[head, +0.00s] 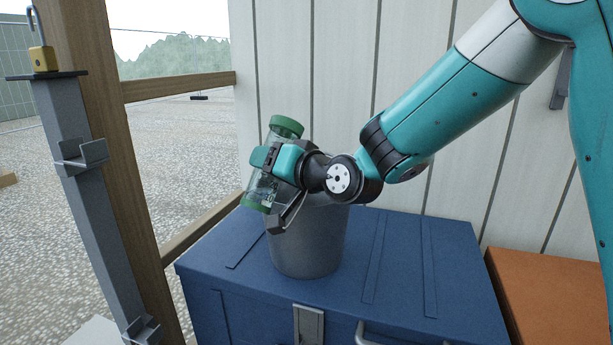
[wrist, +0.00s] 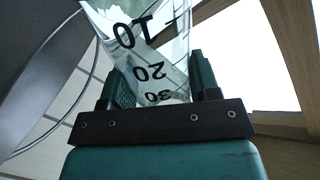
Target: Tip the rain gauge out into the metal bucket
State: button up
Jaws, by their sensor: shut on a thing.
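The rain gauge (head: 262,187) is a clear tube with a green upper end and a green lower end. It leans, with the upper end to the right in the head view. My gripper (head: 270,160) is shut around its middle. In the wrist view the gauge (wrist: 150,40) shows upside-down marks 10, 20 and 30 between my fingers. The grey metal bucket (head: 307,250) stands upright on the blue chest. My gripper and wrist hide much of its rim. The gauge's lower end shows by the bucket's upper left edge; whether it is over the opening I cannot tell.
The blue chest (head: 410,262) has free room right of the bucket. A panelled wall (head: 340,60) is behind. An orange surface (head: 550,290) is at right.

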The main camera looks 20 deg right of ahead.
jog(key=shift+f+m, duration=0.5)
jog(key=shift+f, duration=0.3)
jog(key=p, duration=0.1)
jog(key=r+m+p, duration=0.1)
jog(key=p, duration=0.1)
jog(key=shift+s+a+r+m+g, duration=0.2)
jog(key=shift+r+m+g, duration=0.1)
jog(key=shift+g, duration=0.1)
notch_tip(320, 180, down, 2)
jog(key=shift+a+f+m+g+y, duration=0.15)
jog(key=shift+m+g+y, duration=0.15)
jog(key=shift+m, duration=0.5)
jog(key=shift+m+p, duration=0.35)
jog(key=shift+m, duration=0.35)
jog(key=shift+w+d+r+m+g+y+p, duration=0.3)
jog(key=shift+w+d+r+m+p, duration=0.1)
jog(key=shift+d+r+m+p, duration=0.25)
jog(key=shift+w+d+f+m+p, duration=0.1)
jog(key=shift+w+d+m+p, duration=0.05)
jog(key=shift+m+p, duration=0.45)
jog(key=shift+a+m+y, duration=0.2)
jog(key=shift+m+y, duration=0.1)
jog(key=shift+m, duration=0.05)
jog(key=shift+w+d+f+m+g+p, duration=0.1)
jog(key=shift+d+f+m+g+p, duration=0.05)
jog(key=shift+m+g+p, duration=0.3)
